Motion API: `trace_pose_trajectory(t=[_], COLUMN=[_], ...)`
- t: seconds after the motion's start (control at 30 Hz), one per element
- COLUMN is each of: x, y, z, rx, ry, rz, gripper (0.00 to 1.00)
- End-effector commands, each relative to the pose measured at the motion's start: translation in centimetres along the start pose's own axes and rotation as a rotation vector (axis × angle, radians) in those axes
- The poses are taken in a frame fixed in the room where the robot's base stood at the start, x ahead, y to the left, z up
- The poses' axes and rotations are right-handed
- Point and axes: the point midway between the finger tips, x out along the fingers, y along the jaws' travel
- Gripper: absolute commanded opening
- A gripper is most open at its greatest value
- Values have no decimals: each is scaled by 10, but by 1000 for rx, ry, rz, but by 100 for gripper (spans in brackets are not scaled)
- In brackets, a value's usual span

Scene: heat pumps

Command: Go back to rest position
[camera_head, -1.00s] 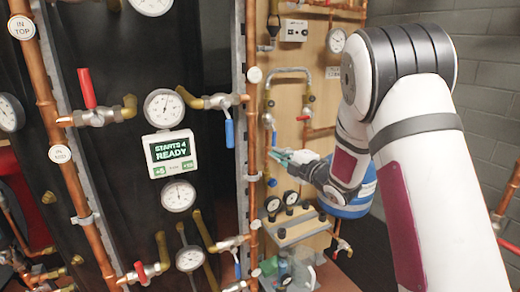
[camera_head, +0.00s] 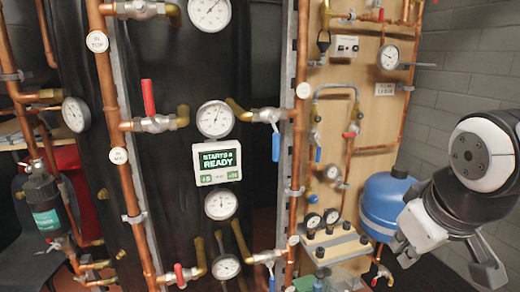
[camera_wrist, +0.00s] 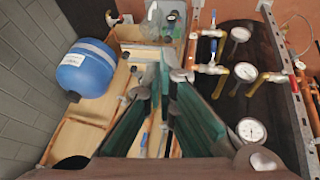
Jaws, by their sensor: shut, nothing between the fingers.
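My gripper (camera_wrist: 166,72) shows in the wrist view, with its two long green finger pads drawn together at the tips and nothing held between them. It points toward the panels with a gap in front. In the head view my arm is folded at the lower right edge, in front of the grey brick wall.
A blue tank (camera_head: 385,205) stands just left of my arm; it also shows in the wrist view (camera_wrist: 87,68). A wooden panel (camera_head: 370,75) carries gauges and pipes. Left of it, a black panel holds copper pipes, valves and a display (camera_head: 218,162) reading READY.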

Motion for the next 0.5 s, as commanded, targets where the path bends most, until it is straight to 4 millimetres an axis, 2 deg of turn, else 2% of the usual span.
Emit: trace_pose_trajectory(t=[0.03, 0.1, 0.3, 0.47, 0.5], x=[-10, -21, -46, -65, -72], y=[-10, -24, -57, -79, -75], z=[20, 46, 107, 148, 142], rx=[40, 92, 203, 270, 267], ry=[-38, -99, -245, -348, -336], rz=[-22, -51, -114, -150, -147], gripper=[0, 0, 0, 0, 0])
